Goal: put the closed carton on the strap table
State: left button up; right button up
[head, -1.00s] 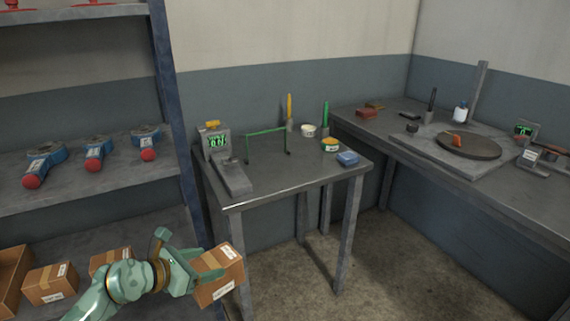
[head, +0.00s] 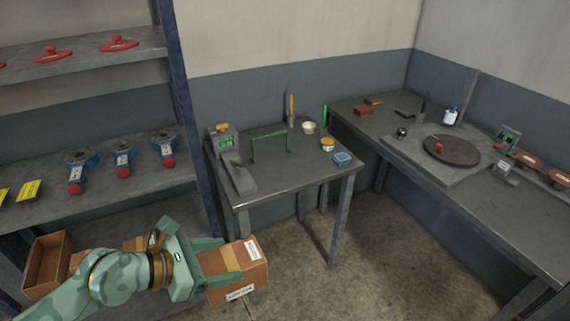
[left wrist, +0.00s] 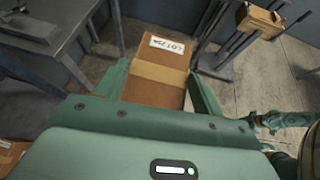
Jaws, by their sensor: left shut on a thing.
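The closed carton (head: 252,264) is brown with a tape band and white labels. My left gripper (head: 226,266) is shut on it and holds it in front of the shelf, lower than the middle tabletop. The left wrist view shows the carton (left wrist: 157,84) between the fingers, its label facing up. The middle table (head: 290,178) is grey and carries a green wire frame (head: 270,133); I take it as the strap table. Its front edge is beyond the carton. In the left wrist view, green arm parts (left wrist: 285,118) show at the right; their jaw state is unclear.
A scale (head: 226,150), small tubs (head: 327,144) and a blue block (head: 343,159) stand on the middle table; its front centre is clear. A shelf (head: 110,188) with tools is at the left, an open carton (head: 47,262) below. A bench (head: 505,215) stands right.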

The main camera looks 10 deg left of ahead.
aim_at(284, 175)
jog(key=i, duration=1.3)
